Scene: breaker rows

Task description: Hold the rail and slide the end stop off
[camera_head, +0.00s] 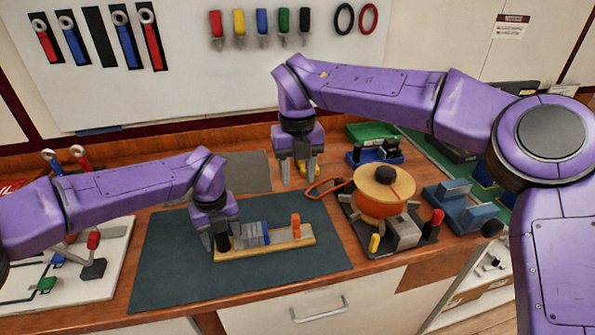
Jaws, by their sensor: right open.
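The rail (284,244) lies on a dark mat, a pale tan strip with a row of grey and blue breakers (252,234) on its left half. An upright orange piece (296,227), which looks like the end stop, stands near its right end. My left gripper (222,242) is down at the rail's left end, its fingers around or beside a small black block there. I cannot tell whether they are closed on it. My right gripper (300,177) is open, pointing down behind the rail's right end, apart from the orange piece.
A reel with an orange-tan top (383,188) stands on a dark base right of the mat (180,275). Orange-handled pliers (326,187) lie near it. A blue fixture (462,208) is further right, a white wiring board (112,255) at left. The mat's front is clear.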

